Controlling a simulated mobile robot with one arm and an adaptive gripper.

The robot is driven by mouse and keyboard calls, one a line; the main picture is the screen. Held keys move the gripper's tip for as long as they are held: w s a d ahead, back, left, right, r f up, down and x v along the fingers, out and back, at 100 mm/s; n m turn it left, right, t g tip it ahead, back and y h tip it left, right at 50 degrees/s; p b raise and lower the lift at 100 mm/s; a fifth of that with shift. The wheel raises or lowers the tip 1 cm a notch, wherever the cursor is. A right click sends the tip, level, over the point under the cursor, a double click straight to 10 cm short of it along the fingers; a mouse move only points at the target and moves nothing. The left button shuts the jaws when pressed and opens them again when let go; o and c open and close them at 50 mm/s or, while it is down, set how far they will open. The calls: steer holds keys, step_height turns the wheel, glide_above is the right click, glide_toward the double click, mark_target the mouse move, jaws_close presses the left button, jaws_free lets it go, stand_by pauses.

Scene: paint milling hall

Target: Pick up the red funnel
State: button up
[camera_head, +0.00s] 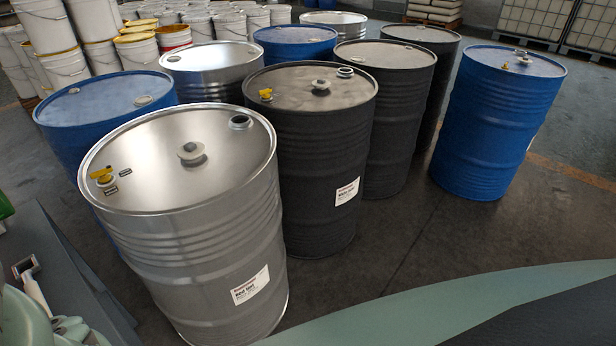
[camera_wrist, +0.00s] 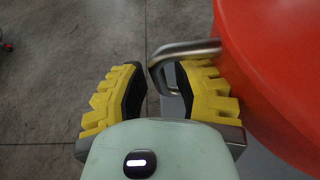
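The red funnel (camera_wrist: 275,65) shows only in the wrist view, as a large smooth red body cut off at the right edge. A bent grey metal handle (camera_wrist: 188,48) sticks out from it to the left and turns down. My gripper (camera_wrist: 153,85) has two yellow ridged fingers standing apart. The handle's bent end is in the gap between them, close to the right finger, which hides part of it. I cannot tell whether the finger touches it. The left finger is clear of the handle. No funnel shows in the head view.
In the head view, a silver drum (camera_head: 205,240) stands nearest, with black drums (camera_head: 318,150), blue drums (camera_head: 495,125) and other drums behind. White buckets (camera_head: 105,55) are stacked at the back left. Bare floor (camera_head: 400,250) lies right of the near drums.

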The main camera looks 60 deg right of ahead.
jaws_close()
stand_by(0.4)
steer(key=shift+r, duration=0.1)
